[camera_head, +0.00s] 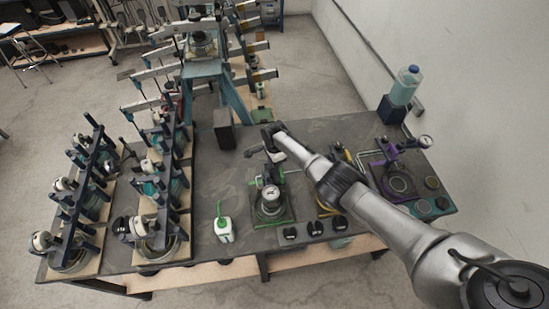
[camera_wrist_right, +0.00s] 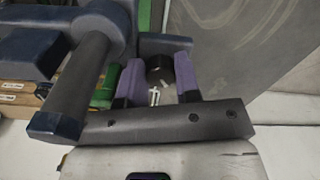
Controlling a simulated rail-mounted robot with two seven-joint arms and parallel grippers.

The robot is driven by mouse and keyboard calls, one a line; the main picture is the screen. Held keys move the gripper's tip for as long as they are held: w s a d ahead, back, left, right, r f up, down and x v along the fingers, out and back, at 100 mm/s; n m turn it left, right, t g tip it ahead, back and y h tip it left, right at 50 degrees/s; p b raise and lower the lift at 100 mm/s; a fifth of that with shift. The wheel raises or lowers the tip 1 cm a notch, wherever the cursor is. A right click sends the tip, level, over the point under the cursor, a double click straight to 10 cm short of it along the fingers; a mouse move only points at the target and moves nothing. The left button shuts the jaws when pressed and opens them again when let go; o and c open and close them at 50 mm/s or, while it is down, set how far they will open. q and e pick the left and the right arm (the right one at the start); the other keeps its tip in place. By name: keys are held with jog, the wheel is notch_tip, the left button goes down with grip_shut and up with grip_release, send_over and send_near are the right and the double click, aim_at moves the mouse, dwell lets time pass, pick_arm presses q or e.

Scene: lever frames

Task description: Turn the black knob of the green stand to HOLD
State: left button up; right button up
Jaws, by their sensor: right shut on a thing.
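The green stand (camera_head: 286,216) is on the dark table in the head view, right of the middle, with a round white-faced part low on its front. My right arm comes in from the lower right, and its gripper (camera_head: 268,146) is at the top of the stand. In the right wrist view, the two purple fingers of my right gripper (camera_wrist_right: 159,88) are closed around the black knob (camera_wrist_right: 160,66). White marks show beside the knob, but they are too small to read, so its setting cannot be told. In the head view the gripper hides the knob. My left gripper is in neither view.
A white bottle with a green spout (camera_head: 223,230) stands left of the green stand. A purple stand (camera_head: 398,182) and a blue-capped bottle (camera_head: 405,86) are at the right. Several clamp rigs fill the left. A dark box (camera_head: 223,128) stands behind. Some table left of the stand is clear.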

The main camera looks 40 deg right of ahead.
jog(key=shift+r+m, duration=0.1)
jog(key=shift+m, duration=0.7)
jog(key=shift+m+p, duration=0.3)
jog(key=shift+m, duration=0.3)
jog(key=o, duration=0.9)
notch_tip(320, 180, up, 6)
jog(key=p, duration=0.4)
jog(key=shift+d+r, duration=0.1)
jog(key=shift+r, duration=3.75)
